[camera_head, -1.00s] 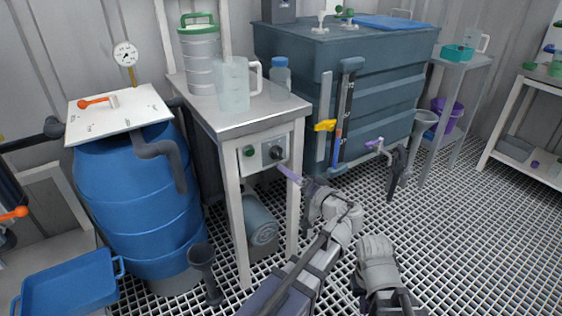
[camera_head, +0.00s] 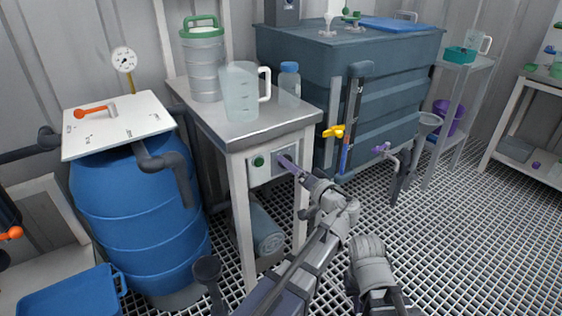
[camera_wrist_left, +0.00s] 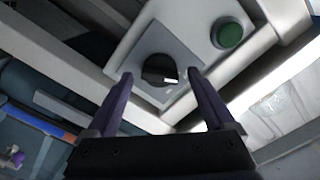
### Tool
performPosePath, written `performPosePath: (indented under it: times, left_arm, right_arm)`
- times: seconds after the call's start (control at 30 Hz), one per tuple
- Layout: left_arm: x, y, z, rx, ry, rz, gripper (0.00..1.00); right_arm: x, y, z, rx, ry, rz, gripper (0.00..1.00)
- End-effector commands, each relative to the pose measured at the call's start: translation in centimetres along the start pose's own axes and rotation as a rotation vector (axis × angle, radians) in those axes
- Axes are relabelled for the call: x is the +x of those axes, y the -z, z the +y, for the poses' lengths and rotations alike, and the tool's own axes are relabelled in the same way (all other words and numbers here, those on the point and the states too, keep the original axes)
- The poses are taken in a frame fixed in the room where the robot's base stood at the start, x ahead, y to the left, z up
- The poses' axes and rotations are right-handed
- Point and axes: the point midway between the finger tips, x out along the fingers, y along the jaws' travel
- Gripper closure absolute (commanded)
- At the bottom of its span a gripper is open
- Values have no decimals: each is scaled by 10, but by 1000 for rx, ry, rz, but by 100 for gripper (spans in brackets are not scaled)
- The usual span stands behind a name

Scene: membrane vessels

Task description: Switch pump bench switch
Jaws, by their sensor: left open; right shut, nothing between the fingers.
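The pump bench switch is a round black rotary knob (camera_wrist_left: 159,70) with a white mark, on a square grey plate. It sits on the front panel (camera_head: 261,175) of the bench, beside a green round button (camera_wrist_left: 227,34). My left gripper (camera_head: 284,160) is open in front of the switch, its purple fingers covering most of the knob in the head view. In the left wrist view the open fingers (camera_wrist_left: 160,77) lie on either side of the knob. I cannot tell whether they touch it.
A measuring jug (camera_head: 240,95), a green-lidded container (camera_head: 205,68) and a blue-capped bottle (camera_head: 289,82) stand on the bench top. A blue barrel (camera_head: 135,225) stands left. A dark tank (camera_head: 390,90) with yellow (camera_head: 335,131) and purple (camera_head: 381,149) valve handles stands right.

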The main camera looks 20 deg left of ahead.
Motion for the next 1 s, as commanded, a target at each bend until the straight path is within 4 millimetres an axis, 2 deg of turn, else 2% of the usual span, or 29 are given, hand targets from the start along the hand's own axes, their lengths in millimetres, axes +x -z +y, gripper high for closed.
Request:
performPosePath:
  times: [0.3,1.0]
  left_arm:
    - [0,1,1,0,-1,1,13]
    - [0,1,1,0,0,0,91]
  right_arm:
    - [0,0,0,0,0,0,100]
    - [0,0,0,0,0,0,100]
